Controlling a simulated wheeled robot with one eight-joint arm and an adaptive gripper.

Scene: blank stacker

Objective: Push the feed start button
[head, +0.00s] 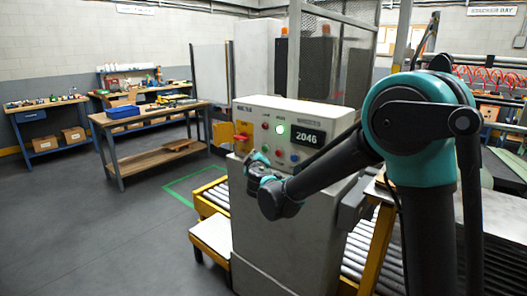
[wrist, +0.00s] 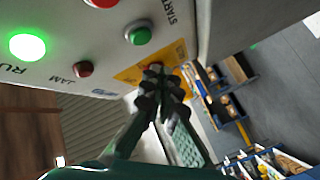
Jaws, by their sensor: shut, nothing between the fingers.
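The feed start button is a green round button (wrist: 139,32) beside the word START on the pale control panel, in the wrist view. It also shows small and green in the head view (head: 265,148). My gripper (wrist: 160,82) is shut and empty. Its fingertips are in front of the yellow plate, below the green button in the wrist picture, and appear apart from the button. In the head view my gripper (head: 255,163) is at the lower left of the panel face. Whether the fingertips touch the plate cannot be told.
The panel (head: 247,109) also bears a lit green RUN lamp (wrist: 27,47), a dark red JAM lamp (wrist: 83,69), a red button (wrist: 100,2), a blue button (head: 294,158) and a 2046 display (head: 308,138). A yellow plate (wrist: 130,76) sits at its edge. Roller conveyors (head: 360,248) flank the cabinet.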

